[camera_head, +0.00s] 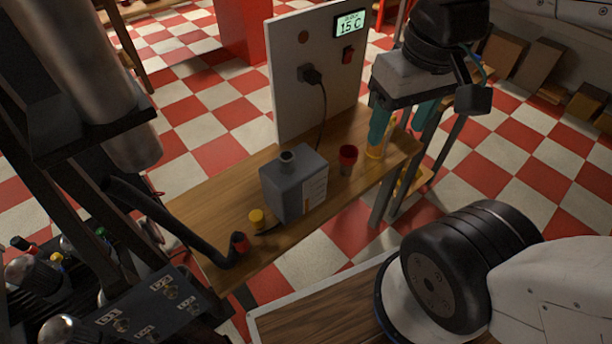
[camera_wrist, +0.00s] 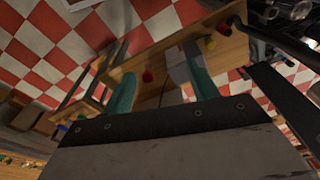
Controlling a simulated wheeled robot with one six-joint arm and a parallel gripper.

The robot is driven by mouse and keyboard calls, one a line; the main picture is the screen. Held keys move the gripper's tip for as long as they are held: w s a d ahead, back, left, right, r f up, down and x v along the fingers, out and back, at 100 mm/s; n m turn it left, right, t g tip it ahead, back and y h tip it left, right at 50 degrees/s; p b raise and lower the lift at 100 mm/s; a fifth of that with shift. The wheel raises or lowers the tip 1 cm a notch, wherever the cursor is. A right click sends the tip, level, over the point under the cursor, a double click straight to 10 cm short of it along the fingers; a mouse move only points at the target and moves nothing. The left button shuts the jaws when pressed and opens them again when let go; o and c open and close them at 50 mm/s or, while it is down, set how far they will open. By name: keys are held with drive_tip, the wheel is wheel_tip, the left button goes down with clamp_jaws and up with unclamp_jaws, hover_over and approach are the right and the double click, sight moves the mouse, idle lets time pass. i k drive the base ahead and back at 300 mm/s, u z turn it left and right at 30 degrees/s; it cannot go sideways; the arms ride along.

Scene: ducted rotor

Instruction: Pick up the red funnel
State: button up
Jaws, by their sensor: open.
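The red funnel (camera_head: 348,156) stands on the narrow wooden table, just right of a grey canister (camera_head: 292,186). It looks like a small red cup with a dark mouth. In the wrist view the red funnel (camera_wrist: 147,76) shows as a small red shape between my two teal fingers. My gripper (camera_head: 395,140) is open and empty, above the right end of the table, to the right of the funnel and apart from it. In the wrist view my gripper (camera_wrist: 158,64) has its fingers spread wide.
A white panel (camera_head: 300,70) with a temperature display and a plugged cable stands behind the table (camera_head: 225,180). A yellow cap (camera_head: 257,217) and a red-ended black hose (camera_head: 239,243) lie left of the canister.

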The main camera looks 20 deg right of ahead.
sight(348, 154)
drive_tip(key=z, duration=0.5)
drive_tip(key=k, duration=0.6)
drive_tip(key=z, duration=0.75)
drive_tip(key=i, duration=1)
drive_tip(key=u, duration=0.65)
